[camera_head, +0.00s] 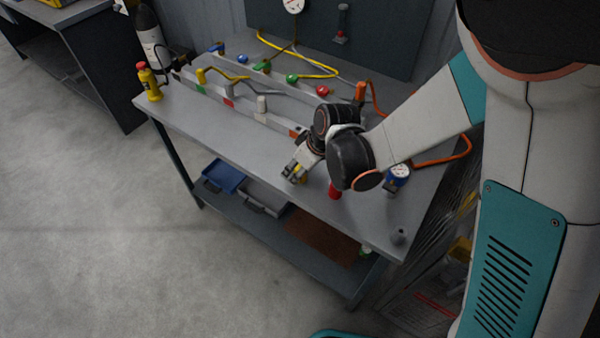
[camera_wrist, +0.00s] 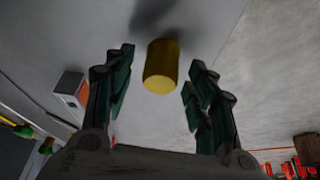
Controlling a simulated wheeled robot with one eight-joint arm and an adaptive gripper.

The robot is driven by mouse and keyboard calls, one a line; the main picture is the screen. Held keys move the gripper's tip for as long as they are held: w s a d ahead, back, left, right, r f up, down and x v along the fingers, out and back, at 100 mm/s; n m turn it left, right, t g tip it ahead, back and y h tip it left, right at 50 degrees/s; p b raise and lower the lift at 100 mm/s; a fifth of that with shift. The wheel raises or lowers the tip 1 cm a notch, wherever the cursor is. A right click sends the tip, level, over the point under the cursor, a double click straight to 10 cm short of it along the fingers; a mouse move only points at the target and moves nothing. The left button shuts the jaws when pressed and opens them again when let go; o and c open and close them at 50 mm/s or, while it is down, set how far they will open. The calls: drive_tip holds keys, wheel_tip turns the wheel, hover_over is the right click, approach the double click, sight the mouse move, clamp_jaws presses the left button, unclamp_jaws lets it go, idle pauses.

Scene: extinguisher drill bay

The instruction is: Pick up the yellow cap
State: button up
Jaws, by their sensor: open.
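The yellow cap (camera_wrist: 162,66) is a short cylinder in the wrist view. It lies ahead of and between the two fingers of my gripper (camera_wrist: 160,85), with clear space on both sides. The fingers are spread open and empty. In the head view, my gripper (camera_head: 294,172) is low over the front part of the workbench (camera_head: 230,131). A small bit of the yellow cap (camera_head: 302,179) shows beside the fingers there, mostly hidden by them.
A red piece (camera_head: 335,189) and a gauge (camera_head: 398,172) stand right of my gripper. A yellow bottle with a red top (camera_head: 149,84) stands at the left end. The bench's front left is clear.

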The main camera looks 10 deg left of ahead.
drive_tip(key=c, duration=0.9)
drive_tip(key=shift+r, duration=0.15)
wheel_tip(320, 180, up, 20)
drive_tip(key=p, duration=1.3)
